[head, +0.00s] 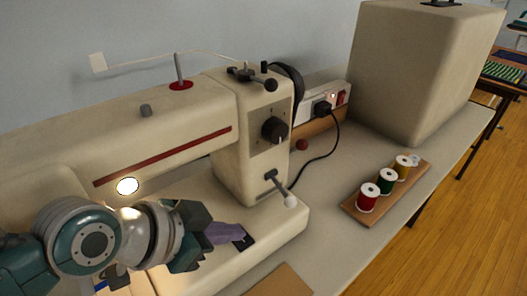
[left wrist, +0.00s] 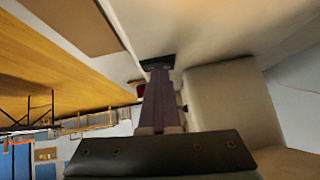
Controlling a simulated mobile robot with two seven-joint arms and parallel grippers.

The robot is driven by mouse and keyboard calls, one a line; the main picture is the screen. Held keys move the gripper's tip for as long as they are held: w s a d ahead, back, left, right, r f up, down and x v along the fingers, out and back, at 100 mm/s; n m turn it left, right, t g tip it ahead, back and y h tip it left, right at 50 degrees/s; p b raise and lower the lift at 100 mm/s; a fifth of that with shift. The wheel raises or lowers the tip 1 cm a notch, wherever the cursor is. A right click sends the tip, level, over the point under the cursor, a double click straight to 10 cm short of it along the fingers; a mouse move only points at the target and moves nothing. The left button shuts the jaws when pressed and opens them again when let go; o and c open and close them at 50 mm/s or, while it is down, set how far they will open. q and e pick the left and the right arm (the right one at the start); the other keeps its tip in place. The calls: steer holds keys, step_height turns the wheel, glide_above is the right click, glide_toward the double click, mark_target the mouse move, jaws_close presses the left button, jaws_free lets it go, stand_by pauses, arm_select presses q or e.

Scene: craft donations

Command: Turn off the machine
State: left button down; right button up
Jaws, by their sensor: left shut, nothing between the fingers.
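The cream sewing machine (head: 170,125) fills the left of the head view, its round lamp (head: 127,186) lit. A black dial (head: 274,129) and a lever with a white ball end (head: 290,201) are on the column's right end. Behind it, a white power strip (head: 313,112) holds a black plug (head: 322,108) and a red switch (head: 341,98). My left gripper (head: 243,240) is shut and empty, low over the front of the machine's base, left of the lever; whether it touches the base is unclear. Its fingers (left wrist: 157,75) show in the left wrist view. My right gripper is out of view.
Red, green and yellow thread spools stand on a wooden rack (head: 352,210) at the right. A large cream cover (head: 400,75) stands behind it. A black cord (head: 325,155) runs from the plug to the machine. Bare table lies between machine and rack.

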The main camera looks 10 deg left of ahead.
arm_select(q)
steer(key=shift+s+d, duration=0.15)
steer(key=shift+d, duration=0.1)
steer(key=shift+r, duration=0.25)
step_height(320, 180, up, 4)
steer(key=p, duration=0.4)
steer(key=shift+d, duration=0.15)
steer(key=p+v, duration=0.3)
steer(key=v, duration=0.6)
steer(key=shift+s+a, duration=0.25)
steer(key=shift+s, duration=0.2)
steer(key=shift+s+r, duration=0.1)
